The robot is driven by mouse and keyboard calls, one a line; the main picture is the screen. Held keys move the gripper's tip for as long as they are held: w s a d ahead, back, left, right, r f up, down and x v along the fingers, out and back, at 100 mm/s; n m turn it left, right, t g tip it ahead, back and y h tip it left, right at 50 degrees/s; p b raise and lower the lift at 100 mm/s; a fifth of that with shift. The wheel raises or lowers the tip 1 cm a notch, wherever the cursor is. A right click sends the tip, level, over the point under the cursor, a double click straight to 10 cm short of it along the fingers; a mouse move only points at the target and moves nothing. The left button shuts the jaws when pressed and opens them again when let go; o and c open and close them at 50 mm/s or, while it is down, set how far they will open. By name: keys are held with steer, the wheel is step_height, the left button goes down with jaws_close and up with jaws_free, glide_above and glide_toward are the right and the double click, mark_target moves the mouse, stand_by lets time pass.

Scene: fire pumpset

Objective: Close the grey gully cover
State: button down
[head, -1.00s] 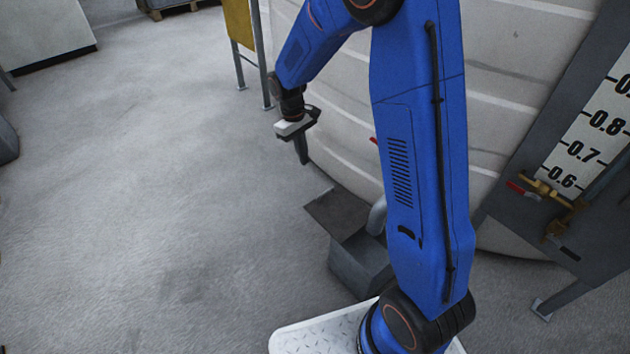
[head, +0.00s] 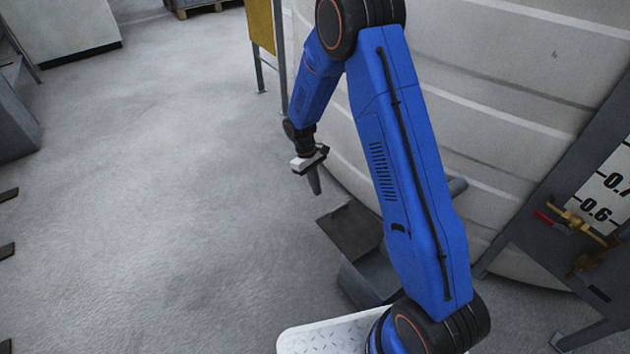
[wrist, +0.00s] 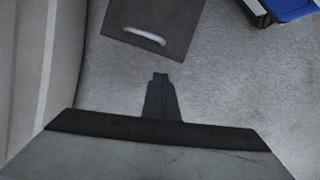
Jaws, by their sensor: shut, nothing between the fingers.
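The grey gully cover (head: 348,228) is a flat dark plate beside the tank's foot, joined at its near side to a grey box-like gully (head: 368,285). My arm hides part of the box and the cover's right side. The wrist view shows the dark plate (wrist: 170,22) at the top, with a pale curved handle or slot across it. My gripper (head: 316,190) points down, shut and empty, above and to the upper left of the cover, apart from it. Its fingers also show in the wrist view (wrist: 160,78), with bare floor between them and the plate.
A large white ribbed tank (head: 500,90) rises close behind and right of my gripper. A grey stand with a level gauge and brass valves (head: 585,222) is at the right. Open concrete floor (head: 170,200) lies to the left. A yellow panel (head: 261,25) stands at the back.

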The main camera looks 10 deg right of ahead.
steer(key=s+d+f, duration=0.2)
steer(key=s+f, duration=0.2)
steer(key=shift+s+d+f, duration=0.2)
steer(key=shift+d+f, duration=0.2)
